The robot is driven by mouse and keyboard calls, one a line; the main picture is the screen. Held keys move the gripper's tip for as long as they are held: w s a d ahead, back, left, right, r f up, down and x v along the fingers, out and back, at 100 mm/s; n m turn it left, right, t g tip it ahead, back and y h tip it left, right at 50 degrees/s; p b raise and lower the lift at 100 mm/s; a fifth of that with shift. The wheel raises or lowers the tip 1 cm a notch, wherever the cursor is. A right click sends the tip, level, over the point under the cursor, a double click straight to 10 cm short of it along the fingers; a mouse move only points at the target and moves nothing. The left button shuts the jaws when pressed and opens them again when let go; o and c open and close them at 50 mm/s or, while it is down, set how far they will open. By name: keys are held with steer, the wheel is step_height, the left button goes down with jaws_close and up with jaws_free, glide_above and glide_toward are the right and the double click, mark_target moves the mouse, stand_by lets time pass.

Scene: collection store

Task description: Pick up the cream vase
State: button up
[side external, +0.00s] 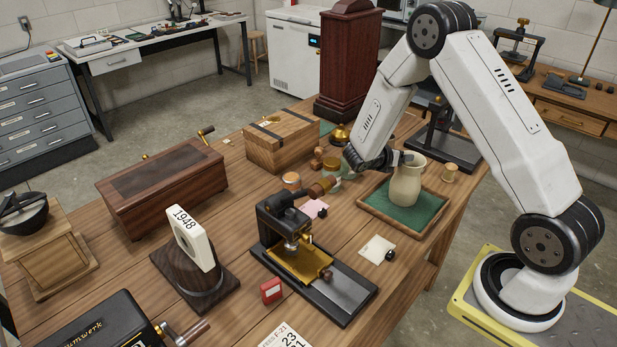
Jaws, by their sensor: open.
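The cream vase (406,182) stands upright on the green lining of a wooden tray (431,230) at the right of the table. It has a narrow neck and a wider body. My gripper (403,158) is at the vase's upper left side, close to its rim. My gripper is open. From this view I cannot tell whether a finger touches the vase or whether the vase lies between the fingers.
A black and brass press (297,258) is in front, left of the tray. Small jars (291,181) and a wooden box (282,143) stand to the left. A tall dark red case (346,65) rises behind.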

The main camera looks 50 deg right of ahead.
steer(key=c, duration=0.7)
jaws_close()
steer(key=shift+s+f, duration=0.1)
steer(key=shift+f, duration=0.05)
stand_by(0.6)
